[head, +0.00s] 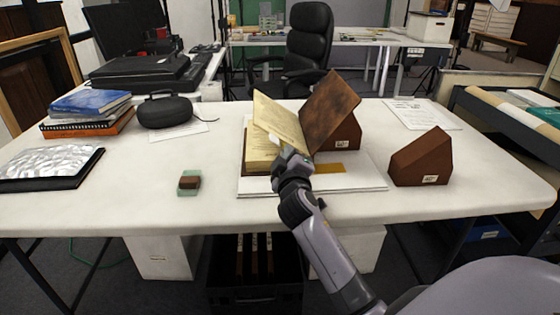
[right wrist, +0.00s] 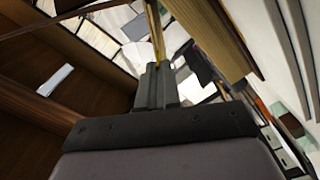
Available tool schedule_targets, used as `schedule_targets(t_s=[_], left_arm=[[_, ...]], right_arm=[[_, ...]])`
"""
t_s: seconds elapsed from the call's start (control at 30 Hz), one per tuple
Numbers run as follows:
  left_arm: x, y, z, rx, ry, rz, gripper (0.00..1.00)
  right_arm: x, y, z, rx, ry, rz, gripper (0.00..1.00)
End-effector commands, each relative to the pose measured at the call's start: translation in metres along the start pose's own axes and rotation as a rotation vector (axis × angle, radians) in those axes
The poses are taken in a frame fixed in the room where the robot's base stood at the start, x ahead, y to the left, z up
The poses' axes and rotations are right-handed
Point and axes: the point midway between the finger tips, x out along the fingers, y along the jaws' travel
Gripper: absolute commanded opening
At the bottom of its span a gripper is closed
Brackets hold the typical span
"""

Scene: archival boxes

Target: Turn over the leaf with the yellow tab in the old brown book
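The old brown book lies open on a white board (head: 362,183). Its brown cover (head: 332,105) leans up at the right, and its cream page block (head: 261,148) is at the left. A leaf (head: 280,121) stands raised and tilted between them. My right gripper (head: 283,155) is at the leaf's near edge. In the right wrist view, the fingers of my right gripper (right wrist: 157,82) are close together, with the leaf's thin yellowish edge (right wrist: 156,34) between their tips. I cannot make out the yellow tab clearly. My left gripper is not in view.
A brown wedge (head: 347,136) stands behind the cover, and another wedge (head: 422,158) stands right of the board. A small brown block on a green base (head: 189,184), a black case (head: 165,111) and stacked books (head: 88,112) are left.

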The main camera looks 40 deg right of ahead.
Motion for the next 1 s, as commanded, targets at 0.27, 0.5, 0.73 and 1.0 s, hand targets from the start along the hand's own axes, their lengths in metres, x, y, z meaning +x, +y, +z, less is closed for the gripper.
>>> schedule_targets(t_s=[0.27,0.5,0.73,1.0], left_arm=[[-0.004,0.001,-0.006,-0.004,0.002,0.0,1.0],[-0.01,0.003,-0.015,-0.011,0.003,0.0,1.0],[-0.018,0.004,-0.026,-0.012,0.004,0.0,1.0],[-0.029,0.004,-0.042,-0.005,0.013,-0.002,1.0]], right_arm=[[0.006,0.02,0.005,0.177,0.0,0.001,0.0],[0.006,0.038,0.007,0.407,0.001,0.0,0.0],[0.006,0.053,0.013,0.626,0.001,0.001,0.0],[0.006,0.07,0.023,0.881,0.001,0.002,0.0]])
